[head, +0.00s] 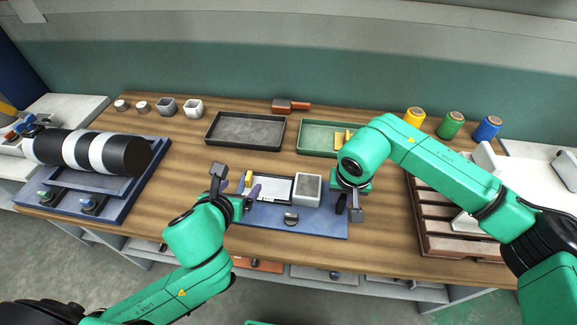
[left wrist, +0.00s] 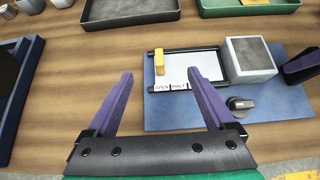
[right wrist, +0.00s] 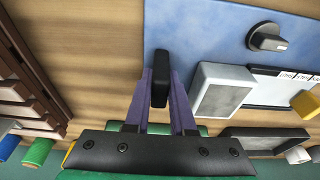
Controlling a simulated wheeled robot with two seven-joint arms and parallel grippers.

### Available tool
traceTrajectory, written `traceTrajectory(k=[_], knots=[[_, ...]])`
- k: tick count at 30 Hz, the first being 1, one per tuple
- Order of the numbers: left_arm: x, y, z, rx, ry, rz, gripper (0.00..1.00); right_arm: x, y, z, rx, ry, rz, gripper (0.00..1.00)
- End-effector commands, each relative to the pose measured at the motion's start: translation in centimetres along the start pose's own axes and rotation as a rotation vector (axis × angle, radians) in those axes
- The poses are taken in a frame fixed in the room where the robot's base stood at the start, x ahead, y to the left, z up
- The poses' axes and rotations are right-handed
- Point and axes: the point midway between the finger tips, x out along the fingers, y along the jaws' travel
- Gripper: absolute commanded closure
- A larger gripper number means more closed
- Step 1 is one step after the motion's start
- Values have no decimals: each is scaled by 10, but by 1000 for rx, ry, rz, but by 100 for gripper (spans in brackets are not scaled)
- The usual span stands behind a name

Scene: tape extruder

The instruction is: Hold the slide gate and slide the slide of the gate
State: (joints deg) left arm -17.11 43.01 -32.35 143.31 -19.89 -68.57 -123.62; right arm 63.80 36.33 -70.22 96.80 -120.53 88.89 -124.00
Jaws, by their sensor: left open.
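The slide gate is a blue base plate (head: 315,222) with a black-framed white panel (head: 274,188), a grey block (head: 307,189) and a dark knob (head: 291,218). A yellow tab (left wrist: 159,62) stands at the panel's left end, by the "OPEN" label; "HALF" follows to its right. My left gripper (left wrist: 163,78) is open and empty; its fingertips are short of the tab, which lies ahead between them. My right gripper (right wrist: 161,75) has its fingers closed around an upright black handle (right wrist: 160,92) at the plate's right edge.
A dark tray (head: 245,143) and a green tray (head: 312,151) lie behind the gate. A roller machine (head: 100,190) stands at left, and a brown slotted rack (head: 440,225) at right. Coloured spools (head: 450,124) and small cups (head: 167,106) line the back. Bare wood surrounds the plate.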

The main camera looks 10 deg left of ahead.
Motion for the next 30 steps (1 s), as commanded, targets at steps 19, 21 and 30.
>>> traceTrajectory(k=[19, 21, 30], knots=[[0, 0, 0, 0, 0, 0, 12, -41, 0, -2, -1, 6, -2, 43], [0, 0, 0, 0, 0, 0, 12, -62, 0, -2, -1, 7, -2, 43], [0, 0, 0, 0, 0, 0, 12, -118, 0, 0, -1, 2, -1, 43]])
